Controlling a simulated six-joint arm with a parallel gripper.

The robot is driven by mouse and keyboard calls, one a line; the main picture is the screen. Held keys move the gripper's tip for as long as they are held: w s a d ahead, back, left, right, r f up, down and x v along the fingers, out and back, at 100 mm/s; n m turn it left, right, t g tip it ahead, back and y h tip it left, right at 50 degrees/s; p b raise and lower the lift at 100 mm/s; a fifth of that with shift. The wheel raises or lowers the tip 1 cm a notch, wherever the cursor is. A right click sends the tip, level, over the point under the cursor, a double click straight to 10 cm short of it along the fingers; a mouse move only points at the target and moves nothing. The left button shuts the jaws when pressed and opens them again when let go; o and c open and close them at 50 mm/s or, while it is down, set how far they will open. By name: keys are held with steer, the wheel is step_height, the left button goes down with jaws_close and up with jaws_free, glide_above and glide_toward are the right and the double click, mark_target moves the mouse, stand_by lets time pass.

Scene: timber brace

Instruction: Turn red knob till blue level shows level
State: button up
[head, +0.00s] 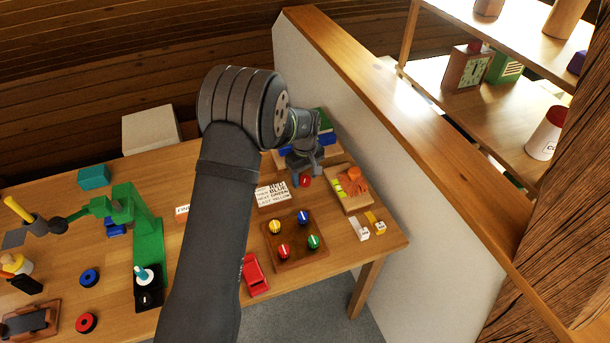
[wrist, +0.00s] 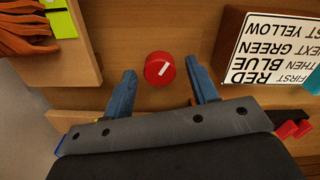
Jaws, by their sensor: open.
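A round red knob (head: 305,181) with a white mark stands on the table below my gripper. In the wrist view the red knob (wrist: 158,70) lies between the fingertips, its mark slanting up to the right. My gripper (wrist: 160,67) is open, one blue finger on each side of the knob, with gaps to both. In the head view my gripper (head: 303,172) points down at the knob. A blue bar (head: 326,138) shows behind my gripper, partly hidden by it. I cannot tell whether it is the level, nor read any bubble.
A wooden board bears yellow (head: 275,227), blue (head: 303,217), green (head: 314,241) and another red knob (head: 284,251). A lettered sign (wrist: 276,52) stands close to the right finger. A white partition (head: 400,150) borders the table.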

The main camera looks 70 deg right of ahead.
steer(key=shift+c, duration=0.3)
steer(key=c, duration=0.9)
steer(key=shift+m, duration=0.3)
steer(key=m, duration=0.4)
steer(key=shift+m, duration=0.3)
steer(key=m, duration=1)
steer(key=shift+m, duration=0.4)
steer(key=m, duration=0.5)
steer(key=shift+m, duration=0.3)
